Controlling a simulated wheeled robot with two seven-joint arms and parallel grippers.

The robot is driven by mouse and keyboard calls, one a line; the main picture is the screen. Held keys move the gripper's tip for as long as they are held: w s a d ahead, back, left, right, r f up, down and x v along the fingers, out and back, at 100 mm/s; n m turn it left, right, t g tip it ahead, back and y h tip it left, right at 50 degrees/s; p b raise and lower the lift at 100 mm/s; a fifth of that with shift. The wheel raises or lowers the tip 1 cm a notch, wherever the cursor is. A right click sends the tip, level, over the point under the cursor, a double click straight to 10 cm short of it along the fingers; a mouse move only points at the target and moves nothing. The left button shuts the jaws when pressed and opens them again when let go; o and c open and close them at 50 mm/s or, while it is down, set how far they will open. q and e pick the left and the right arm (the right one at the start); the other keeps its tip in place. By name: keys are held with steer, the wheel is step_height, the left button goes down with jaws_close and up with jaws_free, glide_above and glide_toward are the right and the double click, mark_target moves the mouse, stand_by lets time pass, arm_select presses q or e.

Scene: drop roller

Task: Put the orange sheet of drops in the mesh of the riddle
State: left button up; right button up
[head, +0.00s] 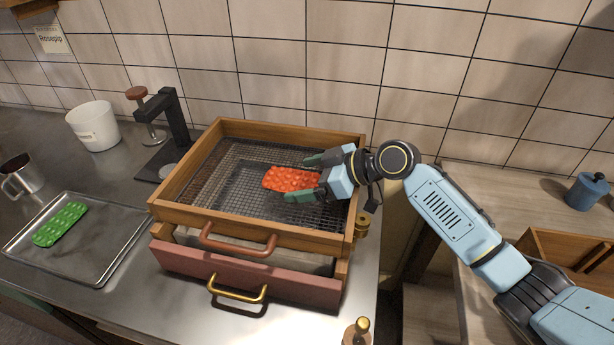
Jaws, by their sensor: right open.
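The orange sheet of drops (291,179) is in the riddle, on or just above its mesh, right of the middle; the exact contact is hard to tell. The riddle (183,214) is a wooden frame with a wire mesh floor (236,203) and a copper-coloured handle at its front. My right gripper (304,178) reaches in over the riddle's right side. Its green-tipped fingers are open, one behind and one in front of the sheet's right end. My left gripper is not in view.
A metal tray (110,245) at the left holds a green sheet of drops (60,224). A black press (165,135), a white tub (93,126) and a metal mug (20,175) stand behind it. A pink-fronted drawer (245,275) is below the riddle. A blue jar (587,192) stands far right.

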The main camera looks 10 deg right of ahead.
steer(key=shift+r, duration=0.1)
steer(key=shift+s+d+r+p, duration=0.1)
steer(key=shift+d+r+p, duration=0.1)
steer(key=shift+d+p, duration=0.1)
steer(key=p+v, duration=0.3)
steer(key=v, duration=0.8)
steer(key=shift+s+d, duration=0.1)
